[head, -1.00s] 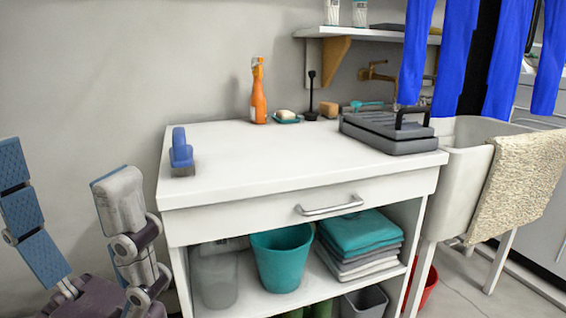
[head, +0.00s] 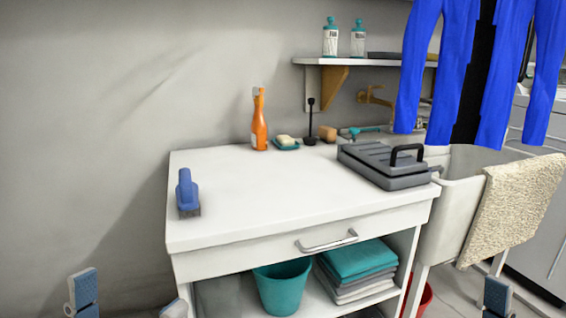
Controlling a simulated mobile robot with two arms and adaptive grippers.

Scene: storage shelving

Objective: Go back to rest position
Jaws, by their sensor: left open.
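My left gripper (head: 128,300) is at the bottom left of the head view, in front of the wall and left of the white cabinet. Its two blue-grey fingertips are wide apart with nothing between them; the rest is cut off by the frame. One finger of my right gripper (head: 497,297) shows at the bottom right, below the beige towel (head: 515,205). The rest of that gripper is out of frame, so its opening does not show. Neither visible part appears to hold anything.
The white cabinet (head: 230,232) carries a blue brush (head: 187,192), orange bottle (head: 259,120), soap dish (head: 286,146) and grey case (head: 385,165). A teal bucket (head: 281,288) and folded towels (head: 357,268) sit below. The sink (head: 455,195) stands right, under blue hanging clothes (head: 432,70).

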